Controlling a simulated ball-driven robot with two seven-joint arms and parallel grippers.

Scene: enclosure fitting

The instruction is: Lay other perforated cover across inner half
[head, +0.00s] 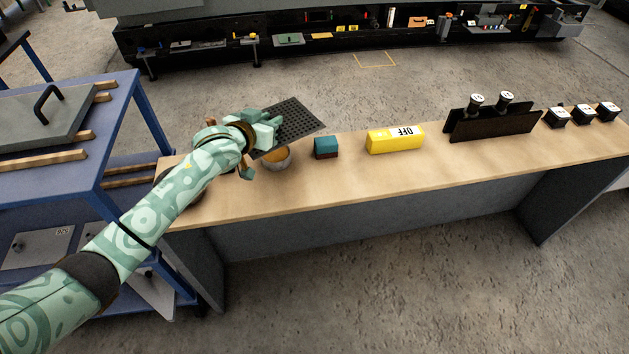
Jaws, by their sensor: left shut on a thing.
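A dark perforated cover (294,122) is held in my left gripper (270,130), which is shut on its left edge. The cover is tilted and hangs above the left part of the wooden bench, beyond a small bowl. My left arm reaches in from the lower left. My right gripper is not in view. In the background, a long black enclosure (330,40) holds several small parts. I cannot tell whether another perforated cover lies on it.
On the bench (300,192) stand a bowl with orange contents (277,158), a teal and red block (326,148), a yellow OFF box (395,139), a black rack (492,124) and several black-and-white knobs (583,115). A blue cart (120,130) stands left. Open floor separates bench and enclosure.

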